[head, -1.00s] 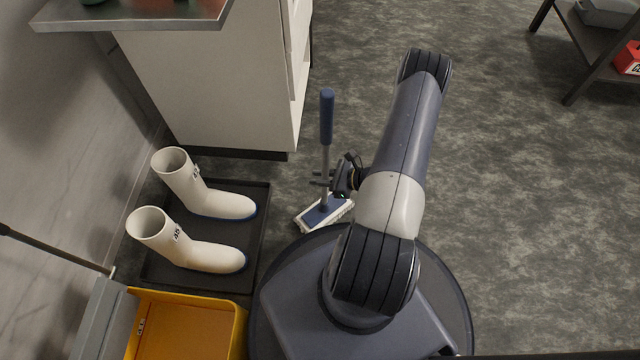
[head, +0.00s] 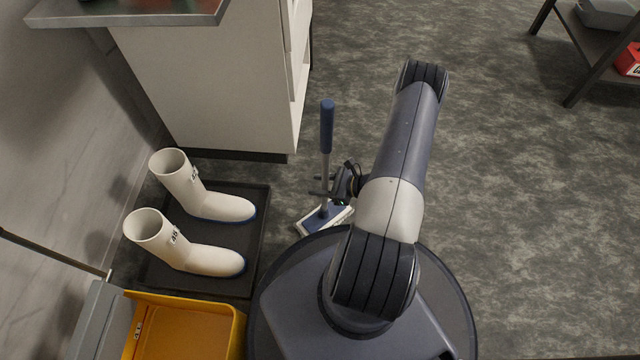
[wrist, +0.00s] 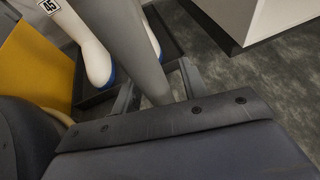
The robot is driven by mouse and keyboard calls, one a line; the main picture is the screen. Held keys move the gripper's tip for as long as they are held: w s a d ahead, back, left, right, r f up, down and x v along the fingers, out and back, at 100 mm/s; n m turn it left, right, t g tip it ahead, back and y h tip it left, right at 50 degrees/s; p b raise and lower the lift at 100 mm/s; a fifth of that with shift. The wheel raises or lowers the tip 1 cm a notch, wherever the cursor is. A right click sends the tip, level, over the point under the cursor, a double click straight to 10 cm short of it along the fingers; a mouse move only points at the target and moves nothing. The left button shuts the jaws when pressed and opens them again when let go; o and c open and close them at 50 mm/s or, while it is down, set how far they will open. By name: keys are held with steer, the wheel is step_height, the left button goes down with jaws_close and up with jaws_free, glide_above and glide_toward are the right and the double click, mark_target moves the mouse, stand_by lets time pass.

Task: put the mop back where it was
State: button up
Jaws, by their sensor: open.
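The mop stands near upright on the floor, with a blue grip (head: 327,127), a thin grey pole and a flat blue-and-white head (head: 322,218). It is between the white cabinet and my round base. My gripper (head: 323,186) is at the lower part of the pole, just above the head. In the wrist view the grey pole (wrist: 125,45) runs between the two fingers (wrist: 157,90). The jaws are open around it. The mop head is out of the wrist view, and my base hides a little of its edge in the head view.
A black tray (head: 180,273) with two white boots (head: 205,190) lies left of the mop. A yellow bin (head: 190,330) is at the lower left. The white cabinet (head: 215,90) stands behind. A dark shelf (head: 590,70) is far right. The floor to the right is clear.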

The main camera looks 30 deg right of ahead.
steer(key=shift+r, duration=0.1)
steer(key=p+v, duration=0.3)
steer(key=v, duration=0.9)
steer(key=shift+p, duration=0.35)
steer(key=shift+r, duration=0.1)
steer(key=r+b+x, duration=0.1)
steer(key=b+x, duration=0.1)
steer(key=x, duration=0.9)
steer(key=shift+w+a+b, duration=0.35)
